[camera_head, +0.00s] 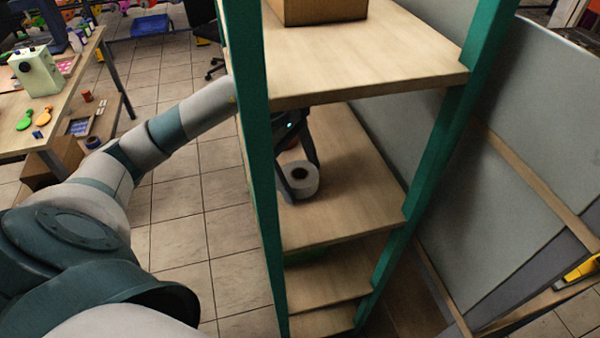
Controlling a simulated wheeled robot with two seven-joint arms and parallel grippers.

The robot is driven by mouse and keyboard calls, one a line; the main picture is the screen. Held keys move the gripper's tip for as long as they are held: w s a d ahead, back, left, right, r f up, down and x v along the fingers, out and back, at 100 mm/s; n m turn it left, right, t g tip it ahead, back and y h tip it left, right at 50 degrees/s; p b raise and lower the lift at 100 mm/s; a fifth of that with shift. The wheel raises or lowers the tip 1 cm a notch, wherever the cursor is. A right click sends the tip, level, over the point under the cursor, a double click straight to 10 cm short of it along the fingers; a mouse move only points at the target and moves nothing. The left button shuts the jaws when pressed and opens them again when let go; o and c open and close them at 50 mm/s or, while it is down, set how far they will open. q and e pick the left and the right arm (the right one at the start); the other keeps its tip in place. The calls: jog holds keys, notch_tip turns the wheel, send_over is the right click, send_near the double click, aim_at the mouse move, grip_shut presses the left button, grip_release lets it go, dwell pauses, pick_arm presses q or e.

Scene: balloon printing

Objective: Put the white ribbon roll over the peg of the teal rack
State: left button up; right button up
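The white ribbon roll (304,187) is at the middle shelf of the teal rack (254,110), near the left post, with its dark hole facing up. My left arm reaches in behind that post. My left gripper (298,172) points down at the roll, with one finger along its left side and the other at its far right side. I cannot tell whether the fingers press on the roll or whether the roll rests on the shelf. No peg can be made out. My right gripper is not in view.
A cardboard box (325,10) stands on the upper shelf (365,55). The middle shelf (360,205) is bare right of the roll. Grey panels (530,130) stand close to the rack's right. A worktable (70,90) with a pale green device (37,73) is at the left.

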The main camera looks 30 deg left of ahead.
pick_arm(q)
jog(key=shift+r, duration=0.1)
